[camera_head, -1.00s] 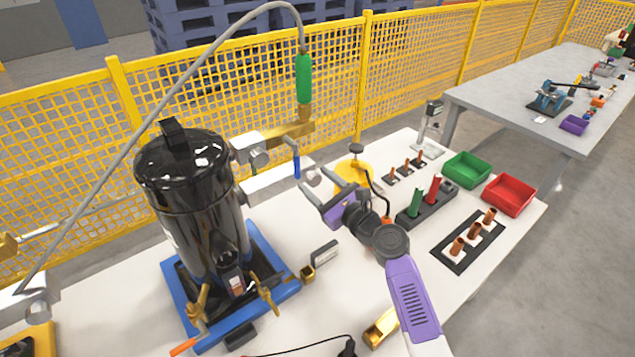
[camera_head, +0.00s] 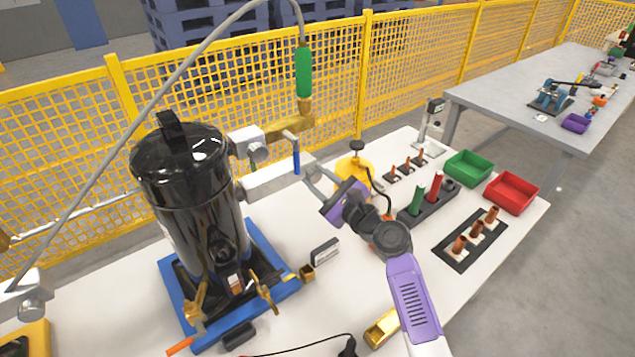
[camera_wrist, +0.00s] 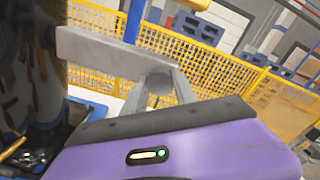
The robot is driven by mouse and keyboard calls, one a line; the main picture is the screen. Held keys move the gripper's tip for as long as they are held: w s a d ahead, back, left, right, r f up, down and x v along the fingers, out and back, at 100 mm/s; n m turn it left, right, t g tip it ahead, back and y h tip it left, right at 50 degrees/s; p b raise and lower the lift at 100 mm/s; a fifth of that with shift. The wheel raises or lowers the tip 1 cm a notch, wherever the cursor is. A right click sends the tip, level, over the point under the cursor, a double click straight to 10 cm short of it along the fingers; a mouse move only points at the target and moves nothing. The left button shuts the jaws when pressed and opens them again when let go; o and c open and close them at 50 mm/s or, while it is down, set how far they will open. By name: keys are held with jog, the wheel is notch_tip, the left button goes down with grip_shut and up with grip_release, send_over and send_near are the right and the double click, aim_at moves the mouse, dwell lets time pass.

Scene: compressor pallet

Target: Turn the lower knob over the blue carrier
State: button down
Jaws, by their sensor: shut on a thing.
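The black compressor tank (camera_head: 190,190) stands on the blue carrier (camera_head: 266,243). A pale lower valve block (camera_head: 268,181) sticks out to the right from the tank. The lower knob (camera_wrist: 160,82), a grey round end, sits at the tip of this block in the wrist view. My gripper (camera_head: 311,172) has its two fingers on either side of this knob and is shut on it. In the head view the fingers largely hide the knob. The upper valve block (camera_head: 245,139) with its own round knob (camera_head: 258,153) sits above, apart from my gripper.
A blue lever (camera_head: 296,160) and a brass fitting (camera_head: 285,129) under a green-handled hose (camera_head: 303,72) hang close above my gripper. A yellow round base (camera_head: 352,168) stands just behind it.

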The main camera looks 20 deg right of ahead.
jog(key=n+b, duration=0.1)
jog(key=n, duration=0.1)
jog(key=n+b, duration=0.2)
jog(key=shift+f+n, duration=0.2)
jog(key=shift+n, duration=0.2)
jog(key=n+b, duration=0.2)
jog(key=n, duration=0.1)
jog(key=shift+n+b, duration=0.3)
jog(key=n+b, duration=0.3)
jog(key=n, duration=0.1)
jog(key=shift+f, duration=0.1)
jog(key=n+b, duration=0.3)
jog(key=n, duration=0.1)
jog(key=n+b, duration=0.5)
jog(key=n, duration=0.1)
jog(key=shift+n+b, duration=1.6)
jog(key=shift+n, duration=0.6)
jog(key=c, duration=1)
grip_release()
jog(key=shift+r, duration=0.25)
